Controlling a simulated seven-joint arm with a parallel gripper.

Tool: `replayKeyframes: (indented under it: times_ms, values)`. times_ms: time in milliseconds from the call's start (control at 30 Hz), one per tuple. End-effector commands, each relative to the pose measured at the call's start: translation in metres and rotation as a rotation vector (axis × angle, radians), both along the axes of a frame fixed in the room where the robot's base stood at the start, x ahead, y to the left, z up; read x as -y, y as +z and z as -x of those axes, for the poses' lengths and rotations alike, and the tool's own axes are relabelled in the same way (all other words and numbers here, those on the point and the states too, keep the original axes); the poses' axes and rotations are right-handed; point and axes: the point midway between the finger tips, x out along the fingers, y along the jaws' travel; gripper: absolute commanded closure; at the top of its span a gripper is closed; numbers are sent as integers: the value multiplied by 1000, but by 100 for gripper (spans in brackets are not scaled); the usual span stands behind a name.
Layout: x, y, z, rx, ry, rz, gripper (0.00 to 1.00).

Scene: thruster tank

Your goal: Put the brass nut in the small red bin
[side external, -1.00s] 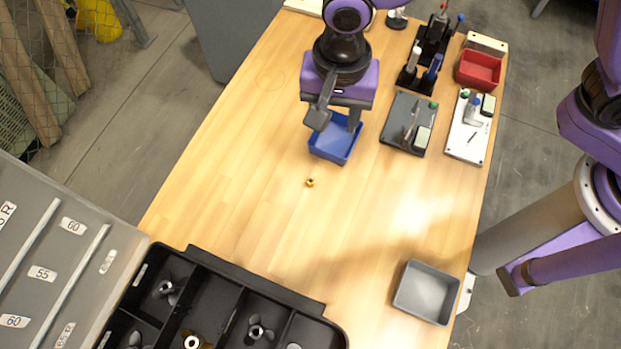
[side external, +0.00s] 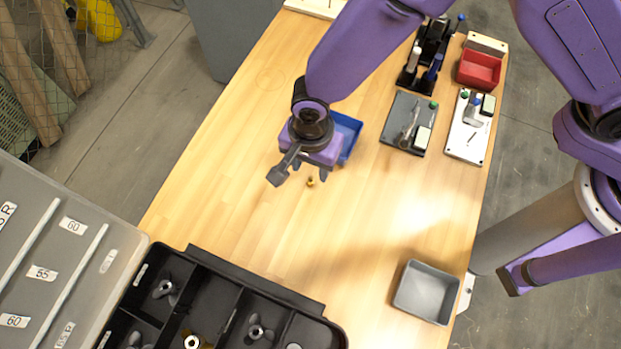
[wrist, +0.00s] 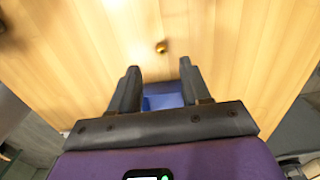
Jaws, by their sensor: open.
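The small brass nut (side external: 310,183) lies on the bare wooden table, just in front of my gripper; it also shows in the wrist view (wrist: 161,47), beyond the fingertips. My gripper (side external: 310,172) is open and empty above the table, close to the nut. In the wrist view its two fingers (wrist: 160,73) stand apart with nothing between them but table and part of a blue bin below. The small red bin (side external: 479,70) stands at the table's far right and looks empty.
A blue bin (side external: 349,135) stands right behind my gripper, partly hidden by it. A grey bin (side external: 427,293) stands at the front right. A black compartment case (side external: 230,300) with propellers is at the front left.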

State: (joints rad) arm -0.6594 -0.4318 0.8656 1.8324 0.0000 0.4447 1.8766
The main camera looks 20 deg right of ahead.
Motion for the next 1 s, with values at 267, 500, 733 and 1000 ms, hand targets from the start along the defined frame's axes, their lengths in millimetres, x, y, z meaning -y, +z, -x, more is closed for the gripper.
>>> replayKeyframes:
  times_ms: [267,500,733,1000]
  values:
    - [0,-18,0,0,0,0,53]
    - [-2,-47,-1,-1,1,1,53]
    - [-2,-66,-1,1,1,-1,53]
    - [-2,-66,-1,1,1,-2,56]
